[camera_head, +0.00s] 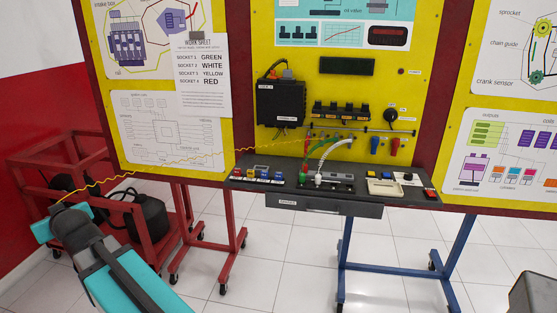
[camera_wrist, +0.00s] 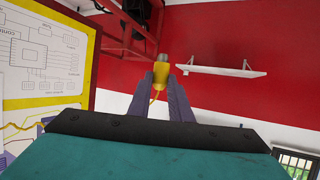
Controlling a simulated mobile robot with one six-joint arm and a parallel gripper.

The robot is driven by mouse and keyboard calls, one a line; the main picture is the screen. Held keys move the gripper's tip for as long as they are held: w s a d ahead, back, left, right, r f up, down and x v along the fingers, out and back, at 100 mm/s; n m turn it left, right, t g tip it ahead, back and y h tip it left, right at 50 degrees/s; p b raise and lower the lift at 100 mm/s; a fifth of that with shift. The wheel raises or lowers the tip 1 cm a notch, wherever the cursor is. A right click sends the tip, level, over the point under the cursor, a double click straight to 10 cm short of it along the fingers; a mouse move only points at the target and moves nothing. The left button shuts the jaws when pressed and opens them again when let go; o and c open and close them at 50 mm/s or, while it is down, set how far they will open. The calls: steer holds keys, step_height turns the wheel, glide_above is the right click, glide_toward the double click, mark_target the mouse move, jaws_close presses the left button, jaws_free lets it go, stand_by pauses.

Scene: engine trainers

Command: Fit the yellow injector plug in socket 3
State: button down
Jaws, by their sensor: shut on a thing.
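The yellow injector plug (camera_wrist: 160,74) is held between the two fingers of my gripper (camera_wrist: 160,84) in the wrist view, its grey end pointing away from the gripper. In the head view my gripper (camera_head: 58,212) is at the lower left, well away from the board; the plug is too small to make out there. A wavy yellow wire (camera_head: 190,163) runs from my gripper to the board. The dark socket block (camera_head: 338,187) on the console carries a white plug (camera_head: 318,180) with a white hose and a green wire end to its left. Socket 3 cannot be made out clearly.
The work sheet (camera_head: 203,75) lists socket 3 as yellow. A red frame (camera_head: 165,225) with black containers stands behind my gripper. The console (camera_head: 400,190) bears coloured switches and a pale meter. A white wall shelf (camera_wrist: 222,71) shows in the wrist view.

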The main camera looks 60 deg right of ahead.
steer(key=s+d+f+m+g+h+p, duration=0.1)
steer(key=s+d+m+h, duration=0.15)
steer(key=d, duration=1.05)
steer(key=s+d+f+m+g+h, duration=0.1)
steer(key=d+f+m+h, duration=0.2)
steer(key=d, duration=0.9)
steer(key=s+d+m+g+h+p, duration=0.1)
steer(key=s+d+m+g+h, duration=0.3)
steer(key=d, duration=0.6)
steer(key=s+d+m+g+h, duration=0.1)
steer(key=s+d+m, duration=0.1)
steer(key=s+d, duration=0.65)
steer(key=s+d+r+m+g+h+p, duration=0.1)
steer(key=s+d+m+g, duration=0.9)
steer(key=s+d, duration=2)
steer(key=s+r+g+p, duration=0.1)
steer(key=s+r, duration=0.1)
steer(key=s, duration=0.1)
steer(key=shift+s+d+r+g, duration=0.15)
steer(key=shift+d+g, duration=0.1)
steer(key=shift+g, duration=0.15)
steer(key=shift+f, duration=2.35)
steer(key=shift+f+b, duration=0.4)
steer(key=shift+b, duration=0.6)
